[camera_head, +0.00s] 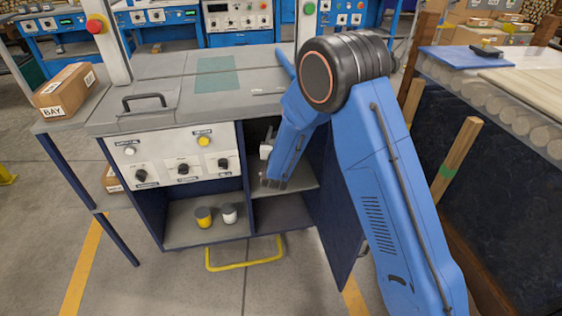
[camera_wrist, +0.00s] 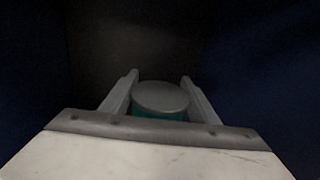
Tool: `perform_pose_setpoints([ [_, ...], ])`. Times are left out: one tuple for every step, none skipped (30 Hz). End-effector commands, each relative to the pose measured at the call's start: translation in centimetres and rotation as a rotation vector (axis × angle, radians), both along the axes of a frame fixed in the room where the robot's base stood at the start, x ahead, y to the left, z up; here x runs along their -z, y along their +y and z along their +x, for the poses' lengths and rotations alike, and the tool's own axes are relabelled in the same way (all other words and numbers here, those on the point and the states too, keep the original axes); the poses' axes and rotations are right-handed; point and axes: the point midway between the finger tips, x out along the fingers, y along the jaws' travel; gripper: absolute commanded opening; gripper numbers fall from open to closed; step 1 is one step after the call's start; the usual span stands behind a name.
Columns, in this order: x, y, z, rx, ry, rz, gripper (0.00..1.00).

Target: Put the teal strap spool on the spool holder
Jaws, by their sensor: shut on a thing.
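The teal strap spool (camera_wrist: 160,97) has a grey round top and a teal side, and shows in the wrist view between the two fingers of my gripper (camera_wrist: 159,76). My gripper is shut on it. The surroundings there are dark, and what lies under the spool is hidden. In the head view my arm reaches into the open right bay of the cabinet, and the spool cannot be made out. I cannot pick out the spool holder in either view.
A yellow spool-like piece (camera_head: 204,217) and a white one (camera_head: 229,213) stand in the cabinet's lower left bay. The open cabinet door (camera_head: 338,205) stands right of my forearm. A shelf (camera_head: 300,178) divides the right bay.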

Motion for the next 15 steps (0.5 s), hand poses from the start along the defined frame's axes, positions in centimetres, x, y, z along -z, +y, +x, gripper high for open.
perform_pose_setpoints([
  [0.2,0.0,0.0,0.000,0.000,-0.001,0.21],
  [0.4,0.0,0.0,0.000,0.000,-0.001,0.21],
  [0.7,0.0,0.0,0.000,0.001,-0.001,0.21],
  [1.1,0.0,0.0,0.000,0.001,-0.002,0.21],
  [1.4,0.0,0.0,0.000,0.001,-0.001,0.21],
  [2.0,0.0,0.0,0.000,0.002,-0.001,0.21],
  [2.6,0.0,0.0,0.000,0.003,-0.001,0.21],
  [3.1,0.0,0.0,0.000,0.003,-0.002,0.21],
  [3.7,0.0,0.0,0.000,0.002,-0.002,0.21],
  [4.2,0.0,0.0,0.000,0.002,-0.002,0.21],
  [4.7,0.0,0.0,0.000,0.003,-0.002,0.21],
  [5.2,0.0,0.0,0.000,0.002,-0.001,0.21],
  [5.4,0.0,0.0,0.000,0.001,0.000,0.21],
  [5.6,0.0,0.0,0.000,0.001,0.000,0.21],
  [5.9,0.0,0.0,0.001,0.000,0.000,0.21],
])
